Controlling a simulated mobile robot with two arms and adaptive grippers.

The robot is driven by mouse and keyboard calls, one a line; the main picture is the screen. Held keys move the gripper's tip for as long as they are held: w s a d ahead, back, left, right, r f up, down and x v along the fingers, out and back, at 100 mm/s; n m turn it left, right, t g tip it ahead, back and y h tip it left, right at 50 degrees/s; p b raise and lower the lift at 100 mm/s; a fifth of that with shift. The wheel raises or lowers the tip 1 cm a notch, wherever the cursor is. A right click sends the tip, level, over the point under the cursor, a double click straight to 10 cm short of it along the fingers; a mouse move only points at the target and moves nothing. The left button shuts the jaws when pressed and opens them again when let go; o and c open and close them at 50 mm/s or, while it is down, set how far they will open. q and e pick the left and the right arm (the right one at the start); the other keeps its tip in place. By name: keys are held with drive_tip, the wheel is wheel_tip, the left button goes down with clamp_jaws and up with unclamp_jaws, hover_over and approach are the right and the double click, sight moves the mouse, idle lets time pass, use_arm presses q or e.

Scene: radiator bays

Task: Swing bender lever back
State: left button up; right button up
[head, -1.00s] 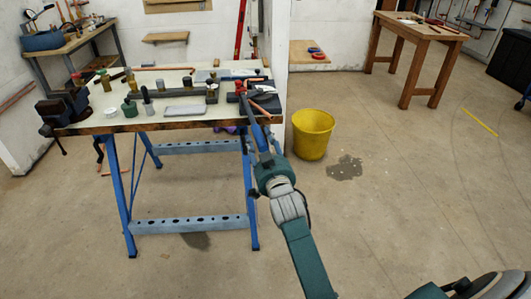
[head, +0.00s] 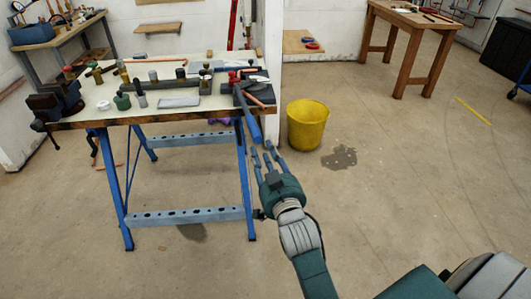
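The bender (head: 236,78) sits at the right end of the workbench, partly hidden among dark parts there. Its blue lever (head: 249,119) slants down past the bench's front edge, toward me. A copper-coloured tube (head: 256,95) lies beside it. My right gripper (head: 264,146) is in front of the lever's lower end. Its fingers are spread and hold nothing that I can see. The fingertips are close to the lever's end; I cannot tell whether they touch it. My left gripper is not in view.
The workbench (head: 88,120) has blue folding legs and carries several small jars, a vise at left and loose parts. A yellow bucket (head: 307,125) stands right of it on the floor. A wooden table (head: 420,22) is at back right. The floor between is clear.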

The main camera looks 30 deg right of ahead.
drive_tip(key=s+m+p, duration=0.1)
drive_tip(key=p, duration=0.1)
drive_tip(key=s+d+m+y+p, duration=0.1)
drive_tip(key=s+m, duration=0.1)
drive_tip(key=s+d+m+y+p, duration=0.1)
drive_tip(key=p, duration=0.1)
drive_tip(key=shift+s+g+p, duration=0.2)
drive_tip(key=shift+g+p, duration=0.1)
drive_tip(key=shift+p, duration=0.05)
clamp_jaws()
drive_tip(key=s+d+r+m+y+p, duration=0.1)
drive_tip(key=s+d+r+m+p, duration=0.25)
drive_tip(key=s+m+p, duration=0.35)
drive_tip(key=w+a+f+m+p, duration=0.1)
drive_tip(key=w+f+p, duration=0.1)
drive_tip(key=w, duration=1.1)
drive_tip(key=shift+w+a+f, duration=0.25)
drive_tip(key=shift+a, duration=0.15)
drive_tip(key=shift+a, duration=0.1)
